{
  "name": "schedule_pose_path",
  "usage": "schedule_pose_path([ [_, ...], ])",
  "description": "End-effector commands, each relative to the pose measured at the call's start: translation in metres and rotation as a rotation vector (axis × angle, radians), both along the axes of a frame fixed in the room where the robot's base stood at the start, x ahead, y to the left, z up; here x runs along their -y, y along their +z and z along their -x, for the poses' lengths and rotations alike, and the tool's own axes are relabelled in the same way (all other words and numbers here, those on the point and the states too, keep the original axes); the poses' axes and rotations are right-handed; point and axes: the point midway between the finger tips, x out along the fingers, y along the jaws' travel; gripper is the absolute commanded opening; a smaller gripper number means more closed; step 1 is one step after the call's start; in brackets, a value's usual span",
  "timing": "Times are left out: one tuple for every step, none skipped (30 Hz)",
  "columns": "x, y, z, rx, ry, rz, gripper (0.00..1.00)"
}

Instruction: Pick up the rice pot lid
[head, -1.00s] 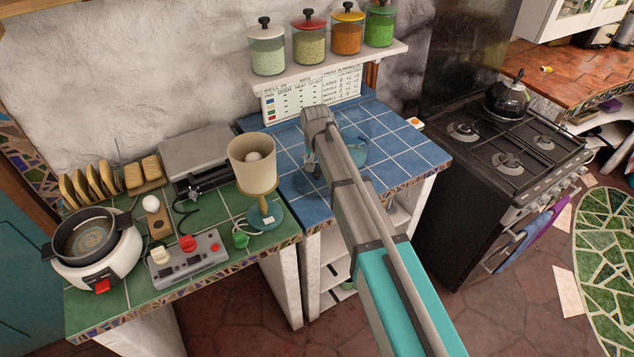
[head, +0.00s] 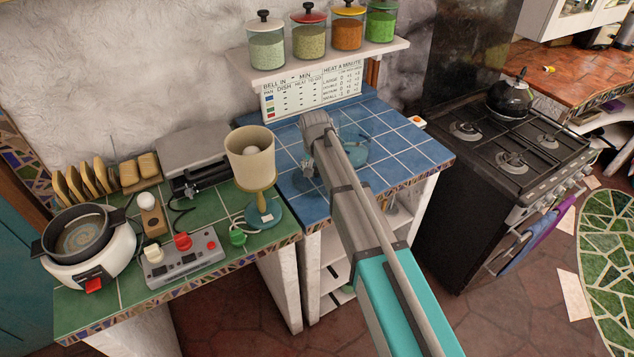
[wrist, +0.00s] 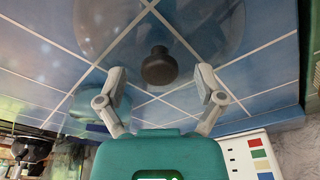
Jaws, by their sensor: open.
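The rice pot lid is a clear glass disc with a dark round knob (wrist: 159,66). It is on the blue tiled counter (head: 410,150), and its glass (head: 358,150) shows beside my arm in the head view. My arm hides part of it there. In the wrist view my gripper (wrist: 160,76) is open, with one finger on each side of the knob in the picture. I see no finger touching the knob, and the exact depth gap cannot be told. The white rice pot (head: 92,265) stands open on the green counter at the left.
A beige-shaded lamp (head: 252,160) stands left of my arm. A grey control box (head: 180,260) and a toast rack (head: 85,182) are on the green counter. A shelf with jars (head: 330,53) hangs above the blue counter. The stove (head: 500,150) is to the right.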

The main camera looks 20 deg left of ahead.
Motion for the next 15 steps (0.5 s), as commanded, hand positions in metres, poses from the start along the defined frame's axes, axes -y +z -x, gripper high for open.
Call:
schedule_pose_path([
  [0.0,-0.0067,-0.0008,0.0,0.0,0.0,0.87],
  [-0.0001,-0.0079,-0.0011,0.0,0.0,0.0,0.87],
  [0.0,-0.0094,-0.0013,0.0,0.0,0.0,0.87],
  [0.0,-0.0102,-0.0015,0.0,0.0,0.0,0.87],
  [-0.0001,-0.0109,-0.0017,0.0,0.0,0.0,0.87],
  [-0.0001,-0.0114,-0.0017,0.0,0.0,0.0,0.87],
  [0.0,-0.0116,-0.0019,0.0,0.0,0.0,0.87],
  [0.0,-0.0117,-0.0019,0.0,0.0,0.0,0.87],
  [0.0,-0.0115,-0.002,0.0,0.0,0.0,0.87],
  [0.0001,-0.0114,-0.002,0.0,0.0,0.0,0.87],
  [0.0001,-0.0112,-0.0019,0.0,0.0,0.0,0.87],
  [0.0001,-0.011,-0.002,0.0,0.0,0.0,0.87],
  [0.0001,-0.011,-0.002,0.0,0.0,0.0,0.87],
  [0.0001,-0.0109,-0.002,0.0,0.0,0.0,0.87],
  [0.0002,-0.0109,-0.002,0.0,0.0,0.0,0.87],
])
